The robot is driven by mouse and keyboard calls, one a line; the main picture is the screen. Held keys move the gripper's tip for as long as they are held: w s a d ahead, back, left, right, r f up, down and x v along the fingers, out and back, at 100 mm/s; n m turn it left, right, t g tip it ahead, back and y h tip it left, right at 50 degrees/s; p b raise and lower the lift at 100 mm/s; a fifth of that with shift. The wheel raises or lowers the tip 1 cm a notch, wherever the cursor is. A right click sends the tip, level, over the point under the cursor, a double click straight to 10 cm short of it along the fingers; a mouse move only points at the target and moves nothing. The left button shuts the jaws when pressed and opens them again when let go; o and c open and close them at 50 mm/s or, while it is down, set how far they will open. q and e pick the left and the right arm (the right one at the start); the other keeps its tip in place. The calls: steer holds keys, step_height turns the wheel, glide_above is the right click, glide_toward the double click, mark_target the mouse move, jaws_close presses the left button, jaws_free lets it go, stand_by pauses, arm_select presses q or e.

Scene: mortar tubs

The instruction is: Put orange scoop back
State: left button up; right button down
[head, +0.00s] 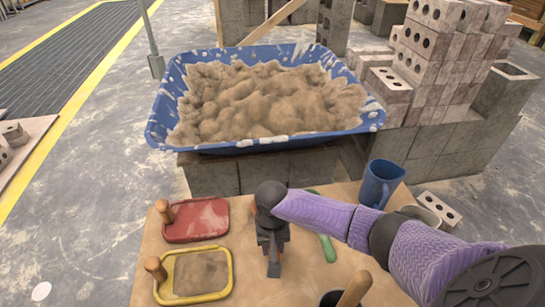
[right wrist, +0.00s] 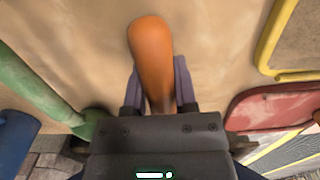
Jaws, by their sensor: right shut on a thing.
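The orange scoop shows in the right wrist view as a rounded orange handle (right wrist: 152,52). My right gripper (right wrist: 155,88) is shut on this handle, with a finger on each side. The rest of the scoop is hidden behind the gripper body. In the head view my right gripper (head: 273,262) points down over the table, between the trays and a green handle, and hides the scoop. I cannot tell whether the scoop touches the table. My left gripper is in neither view.
A blue tub (head: 360,124) full of mortar stands on blocks behind the table (head: 300,283). A red tray (head: 190,237) and a yellow-rimmed tray (head: 229,283) lie left of the gripper. A green handle (head: 327,248) and a blue jug (head: 376,186) are to its right.

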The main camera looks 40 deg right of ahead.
steer(key=shift+f, duration=0.4)
steer(key=shift+c, duration=1.6)
jaws_free()
